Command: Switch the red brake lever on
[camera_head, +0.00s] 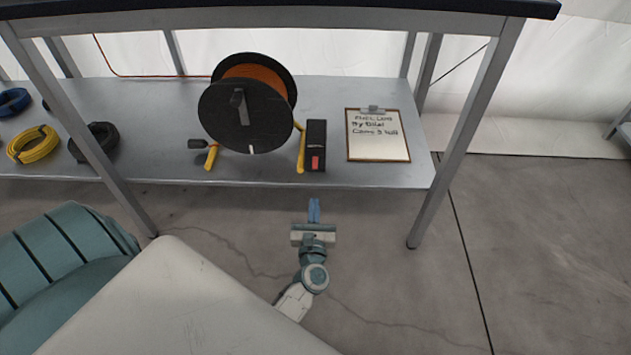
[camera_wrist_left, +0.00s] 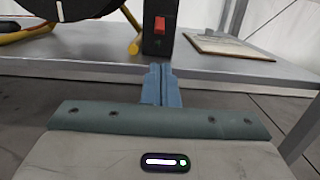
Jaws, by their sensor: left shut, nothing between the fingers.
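The red brake lever (camera_head: 315,162) is a small red piece on the front of a black box (camera_head: 316,135), which stands on the shelf just right of the cable reel. In the left wrist view the red lever (camera_wrist_left: 160,25) sits on the black box's front face, above a small green mark. My left gripper (camera_head: 314,211) is shut and empty, its blue fingers pointing at the box from in front of the shelf edge. In the left wrist view its fingertips (camera_wrist_left: 160,72) are below the lever and apart from it. My right gripper is not in view.
The cable reel (camera_head: 246,115) with orange cable stands on yellow legs left of the box. A clipboard (camera_head: 378,135) lies to the right on the grey shelf (camera_head: 375,175). Table legs (camera_head: 470,125) stand at the sides. Yellow cable coil (camera_head: 34,145) lies at the left.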

